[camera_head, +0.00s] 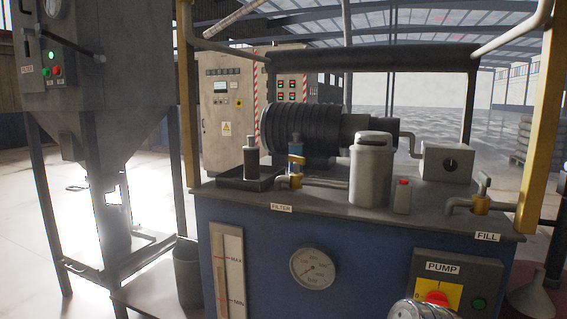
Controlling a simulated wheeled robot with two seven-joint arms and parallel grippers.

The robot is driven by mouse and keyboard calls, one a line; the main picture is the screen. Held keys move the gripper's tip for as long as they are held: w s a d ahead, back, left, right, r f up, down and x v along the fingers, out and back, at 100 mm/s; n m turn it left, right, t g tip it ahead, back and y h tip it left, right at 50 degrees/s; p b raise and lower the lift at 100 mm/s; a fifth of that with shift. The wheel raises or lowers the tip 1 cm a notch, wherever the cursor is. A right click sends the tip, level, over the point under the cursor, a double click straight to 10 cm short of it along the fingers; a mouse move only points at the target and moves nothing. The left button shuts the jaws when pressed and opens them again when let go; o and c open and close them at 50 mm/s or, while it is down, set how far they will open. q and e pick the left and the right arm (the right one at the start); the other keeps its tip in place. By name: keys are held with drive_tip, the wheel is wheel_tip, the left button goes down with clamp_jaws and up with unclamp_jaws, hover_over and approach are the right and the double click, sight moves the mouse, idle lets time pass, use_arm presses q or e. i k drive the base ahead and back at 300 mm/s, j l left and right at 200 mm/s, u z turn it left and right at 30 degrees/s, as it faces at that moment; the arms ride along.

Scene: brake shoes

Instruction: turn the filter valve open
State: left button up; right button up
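The filter valve (295,180) is a small brass valve on a pipe at the left part of the tank's top, behind the FILTER label (281,208). Its handle stands roughly upright above the brass body. I cannot tell from this view whether the valve is open or closed. A pipe runs right from it towards a grey canister (371,170).
A similar fill valve (481,203) sits at the right, by the FILL label (487,237). A dark bottle (250,160) stands in a black tray (232,182) left of the filter valve. A ribbed motor (300,128) lies behind. Yellow posts (545,120) flank the tank.

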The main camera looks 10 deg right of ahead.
sight(296, 161)
drive_tip(key=i+j, duration=0.25)
drive_tip(key=j, duration=0.15)
drive_tip(key=i+j, duration=0.5)
drive_tip(key=j, duration=0.25)
drive_tip(key=z, duration=0.05)
